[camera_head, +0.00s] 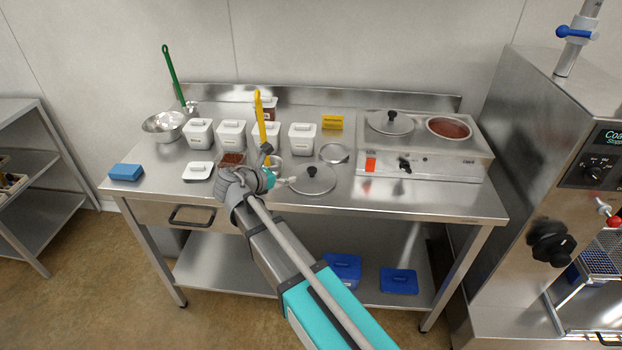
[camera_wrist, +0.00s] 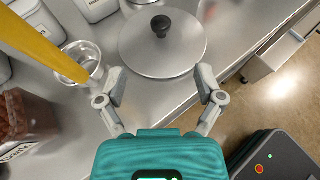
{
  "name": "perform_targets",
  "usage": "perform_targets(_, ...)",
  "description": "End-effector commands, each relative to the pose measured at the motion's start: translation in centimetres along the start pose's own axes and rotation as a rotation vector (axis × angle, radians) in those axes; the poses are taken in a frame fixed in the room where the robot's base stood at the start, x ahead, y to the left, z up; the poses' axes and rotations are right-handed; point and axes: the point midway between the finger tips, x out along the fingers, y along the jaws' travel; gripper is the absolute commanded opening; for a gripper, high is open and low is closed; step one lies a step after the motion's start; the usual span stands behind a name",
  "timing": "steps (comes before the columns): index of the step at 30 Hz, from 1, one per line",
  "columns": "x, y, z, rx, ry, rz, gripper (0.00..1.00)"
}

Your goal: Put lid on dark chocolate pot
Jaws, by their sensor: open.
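A round steel lid (camera_head: 313,180) with a black knob lies flat on the table near its front edge. It also shows in the wrist view (camera_wrist: 180,60), just ahead of my fingers. My gripper (camera_head: 287,182) is open and empty at the lid's left side in the head view; in the wrist view its fingers (camera_wrist: 160,82) are spread at the lid's near edge, with the knob beyond them. An open pot (camera_head: 449,128) with reddish-brown contents sits in the warmer at the back right. A second lid (camera_head: 390,122) covers the pot left of it. I cannot read which pot is dark chocolate.
White lidded tubs (camera_head: 232,133) stand along the back. A yellow-handled tool (camera_head: 259,115) rises close to my wrist, near a tub of brown pieces (camera_head: 232,159). A shallow metal dish (camera_head: 334,153) lies behind the loose lid. The table's front right (camera_head: 430,198) is clear.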

Motion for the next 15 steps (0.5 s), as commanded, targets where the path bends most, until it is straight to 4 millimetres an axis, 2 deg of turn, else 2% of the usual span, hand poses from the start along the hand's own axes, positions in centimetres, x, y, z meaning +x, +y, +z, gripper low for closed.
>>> perform_targets(8, 1.8, 0.0, -0.2, 0.002, 0.001, -0.002, 0.86)
perform_targets(15, 5.4, 0.0, -0.3, 0.003, 0.001, -0.004, 0.86)
